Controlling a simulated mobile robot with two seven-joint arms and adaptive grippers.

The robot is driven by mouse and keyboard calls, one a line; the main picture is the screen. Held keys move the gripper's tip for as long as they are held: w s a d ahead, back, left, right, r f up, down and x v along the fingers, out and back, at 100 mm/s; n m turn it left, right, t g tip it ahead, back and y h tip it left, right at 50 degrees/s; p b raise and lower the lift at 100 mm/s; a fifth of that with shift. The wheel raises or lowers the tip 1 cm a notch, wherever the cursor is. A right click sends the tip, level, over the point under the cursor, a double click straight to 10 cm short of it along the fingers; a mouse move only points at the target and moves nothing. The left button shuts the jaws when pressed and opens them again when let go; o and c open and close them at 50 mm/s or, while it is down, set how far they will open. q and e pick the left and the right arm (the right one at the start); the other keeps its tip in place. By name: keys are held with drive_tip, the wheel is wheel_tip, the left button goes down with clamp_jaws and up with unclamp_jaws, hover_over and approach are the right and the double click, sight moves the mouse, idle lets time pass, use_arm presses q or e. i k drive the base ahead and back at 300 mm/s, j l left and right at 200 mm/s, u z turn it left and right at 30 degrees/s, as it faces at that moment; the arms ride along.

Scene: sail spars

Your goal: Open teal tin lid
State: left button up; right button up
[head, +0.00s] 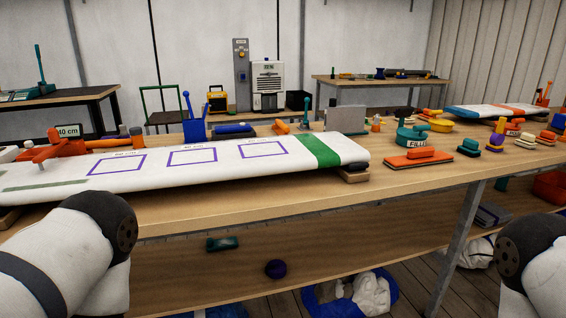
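The teal tin (405,136) stands on the long wooden workbench, right of centre, with a pale lettered label on its front. Its top looks covered, with a dark knob-like piece above it, but it is too small to tell how the lid sits. My left and right grippers are both out of view. Only links of my arms show, at the lower left and lower right edges, well short of the tin.
A long white board with a green band (318,151) fills the bench's left side. Several small blocks crowd the right; the front edge is mostly clear.

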sight(413, 128)
drive_tip(key=i+u, duration=0.15)
drive_tip(key=u, duration=0.3)
drive_tip(key=i+l+u, duration=0.1)
drive_tip(key=u, duration=0.3)
drive_tip(key=i+l+u, duration=0.1)
drive_tip(key=u, duration=0.35)
drive_tip(key=i+l+u, duration=0.15)
drive_tip(key=u, duration=0.25)
drive_tip(key=l+z, duration=0.15)
drive_tip(key=z, duration=2.35)
drive_tip(key=l, duration=0.05)
